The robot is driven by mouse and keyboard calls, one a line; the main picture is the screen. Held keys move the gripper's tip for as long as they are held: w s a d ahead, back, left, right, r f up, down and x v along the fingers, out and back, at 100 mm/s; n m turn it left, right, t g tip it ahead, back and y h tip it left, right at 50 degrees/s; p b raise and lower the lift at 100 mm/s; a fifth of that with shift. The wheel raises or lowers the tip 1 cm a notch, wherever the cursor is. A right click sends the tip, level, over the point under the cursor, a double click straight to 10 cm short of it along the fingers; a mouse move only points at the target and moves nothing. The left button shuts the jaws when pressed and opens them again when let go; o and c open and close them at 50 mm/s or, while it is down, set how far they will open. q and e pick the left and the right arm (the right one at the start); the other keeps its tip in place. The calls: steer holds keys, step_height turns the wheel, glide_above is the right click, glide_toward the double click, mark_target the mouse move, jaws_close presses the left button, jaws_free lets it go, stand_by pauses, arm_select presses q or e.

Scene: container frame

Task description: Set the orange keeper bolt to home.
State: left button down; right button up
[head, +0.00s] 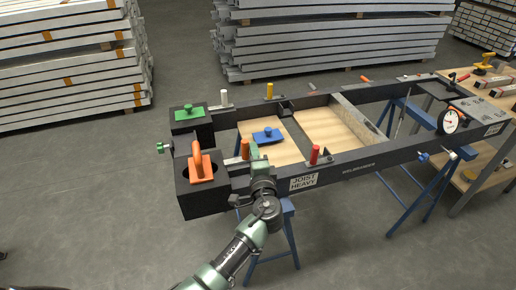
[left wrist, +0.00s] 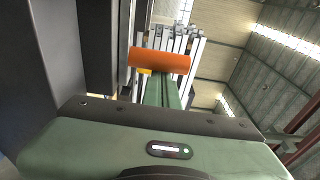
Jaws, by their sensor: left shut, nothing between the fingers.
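An orange cylindrical knob (head: 245,149), which looks like the keeper bolt's grip, stands on the near left part of the dark frame (head: 372,160). My left gripper (head: 255,151) is shut and empty, its green fingers just right of the knob in the head view. In the left wrist view the orange knob (left wrist: 160,62) lies across the picture just beyond the closed fingertips (left wrist: 163,80). I cannot tell whether they touch. The knob's lower part is partly hidden by my gripper. My right gripper is not in view.
An orange handle (head: 200,163) stands on the black block at the frame's left end, with a green-handled plate (head: 189,111) behind it. Other knobs are white (head: 224,98), yellow (head: 269,91) and red (head: 315,155).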

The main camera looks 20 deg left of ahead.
arm_select(q)
steer(key=s+a, duration=0.1)
steer(key=s+a+p, duration=0.1)
steer(key=a, duration=0.1)
steer(key=shift+s+a, duration=0.15)
steer(key=shift+a, duration=0.15)
stand_by(0.4)
